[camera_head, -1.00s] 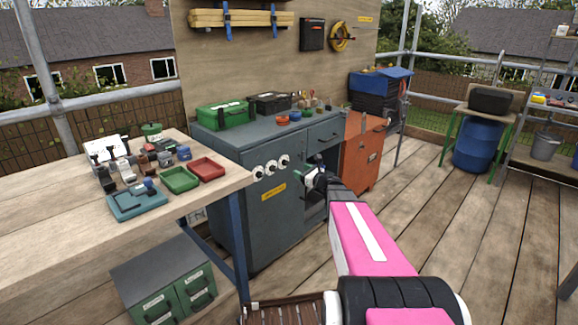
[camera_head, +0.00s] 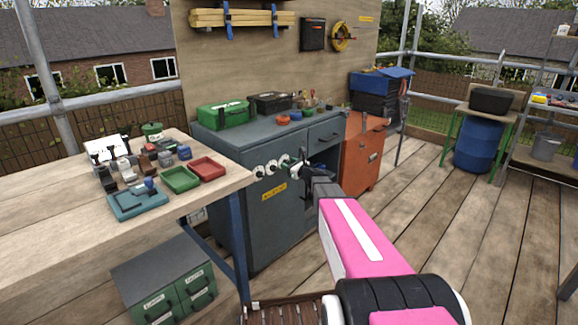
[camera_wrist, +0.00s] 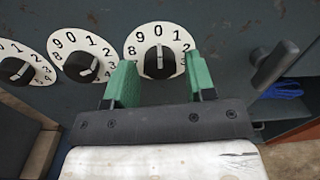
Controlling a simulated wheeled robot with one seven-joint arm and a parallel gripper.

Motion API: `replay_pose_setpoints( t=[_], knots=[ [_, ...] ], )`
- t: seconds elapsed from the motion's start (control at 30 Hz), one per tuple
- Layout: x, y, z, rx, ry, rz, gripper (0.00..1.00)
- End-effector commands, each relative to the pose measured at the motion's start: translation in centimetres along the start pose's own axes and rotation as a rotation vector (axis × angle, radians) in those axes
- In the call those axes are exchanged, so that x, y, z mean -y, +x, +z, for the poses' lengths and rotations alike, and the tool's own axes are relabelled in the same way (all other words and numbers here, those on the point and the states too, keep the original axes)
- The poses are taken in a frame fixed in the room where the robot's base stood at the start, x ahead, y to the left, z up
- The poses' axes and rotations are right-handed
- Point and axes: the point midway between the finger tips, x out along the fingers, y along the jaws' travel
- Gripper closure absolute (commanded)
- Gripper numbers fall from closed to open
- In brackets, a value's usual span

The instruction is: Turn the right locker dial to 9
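The right locker dial (camera_wrist: 143,43) is a white disc with black numbers and a black knob (camera_wrist: 160,63) in the wrist view. Its 0 is at the top and the knob's white mark points up at it; 9 is just left of 0. My gripper (camera_wrist: 160,72) is open, its green fingers on either side of the knob's lower part, with nothing clearly held. In the head view my gripper (camera_head: 292,165) is at the front of the grey locker (camera_head: 262,220) and partly hides the right dial.
Two more dials, the middle (camera_wrist: 82,62) and left (camera_wrist: 18,68), sit left of the right one. A locker handle (camera_wrist: 273,64) sticks out to the right in the wrist view. The wooden bench (camera_head: 60,230) stands left of the locker; the deck to the right is open.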

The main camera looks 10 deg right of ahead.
Motion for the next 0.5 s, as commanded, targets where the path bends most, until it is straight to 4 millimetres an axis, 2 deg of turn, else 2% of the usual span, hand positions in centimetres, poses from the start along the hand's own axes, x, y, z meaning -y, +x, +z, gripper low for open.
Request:
replay_pose_setpoints(
  t=[0.03,0.1,0.5],
  knots=[
    [0.00,-0.01,0.00,0.000,0.000,0.000,0.68],
    [0.00,-0.01,-0.01,0.000,0.000,0.000,0.90],
    [-0.01,-0.02,-0.03,0.002,-0.054,0.000,0.91]
  ],
)
